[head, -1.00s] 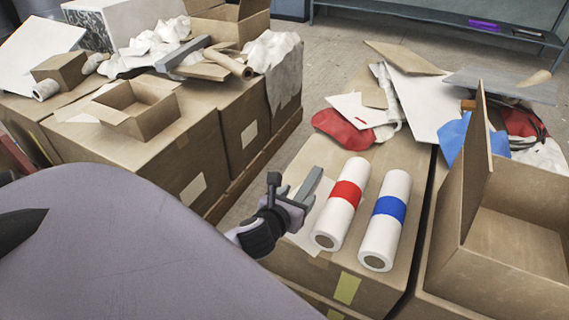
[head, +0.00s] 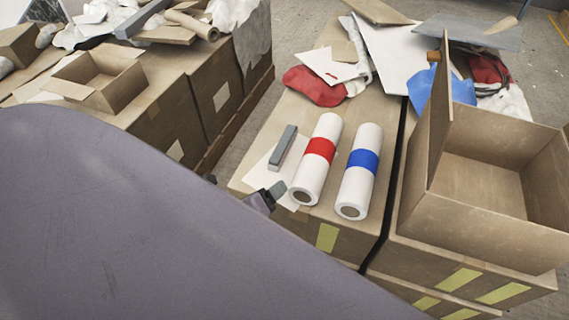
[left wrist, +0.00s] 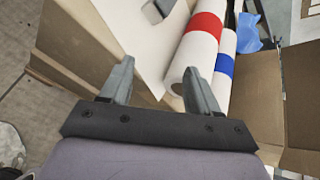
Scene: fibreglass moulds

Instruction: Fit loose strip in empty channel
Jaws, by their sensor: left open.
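A short grey bar (head: 283,147), which looks like the loose strip, lies on a white sheet (head: 263,168) on a cardboard box, left of two white rolls. The left wrist view shows part of it (left wrist: 165,7) at the top edge. My left gripper (head: 267,196) is at the box's near edge, apart from the bar and nearer the camera. In the left wrist view my left gripper (left wrist: 158,76) has its fingers spread with nothing between them. I cannot make out an empty channel. My right gripper is not in view.
The red-banded roll (head: 318,165) and blue-banded roll (head: 358,180) lie close right of the bar. An open carton (head: 480,225) stands at the right. A red bag (head: 312,87) and white panels lie behind. Another loaded stack of boxes (head: 160,120) stands left across a gap.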

